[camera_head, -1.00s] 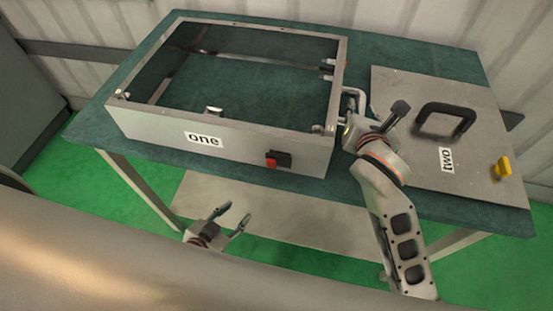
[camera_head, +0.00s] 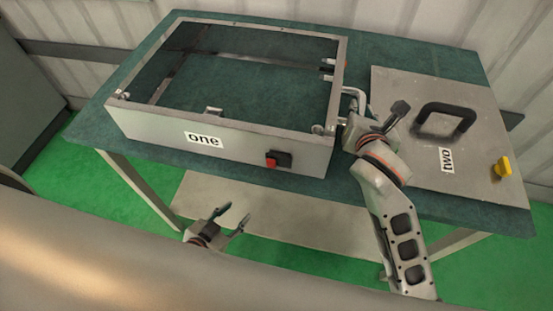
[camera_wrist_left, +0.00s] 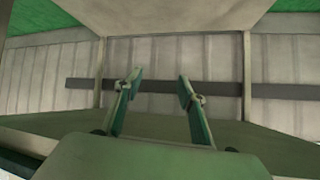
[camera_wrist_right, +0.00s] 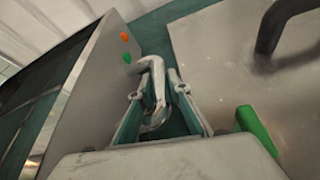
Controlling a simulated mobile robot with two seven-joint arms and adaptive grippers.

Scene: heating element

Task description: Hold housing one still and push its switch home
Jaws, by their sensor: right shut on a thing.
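Housing one (camera_head: 232,143) is an open-topped grey metal box with a "one" label, sitting on the green table. Its switch (camera_head: 278,159), red and black, sticks out from the front wall towards the right; how deep it sits is hard to tell. A bent metal handle (camera_head: 358,96) is on the housing's right side. My right gripper (camera_wrist_right: 158,75) is shut on this handle (camera_wrist_right: 156,92), which shows between its fingers in the right wrist view. My left gripper (camera_head: 233,215) is open and empty, in front of and below the table's front edge, left of the switch.
A flat metal plate labelled "two" (camera_head: 395,88) lies right of housing one, with a black handle (camera_head: 447,118) and a yellow knob (camera_head: 502,167). The green table's front edge (camera_head: 180,158) runs below the housing. Space in front of the switch is clear.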

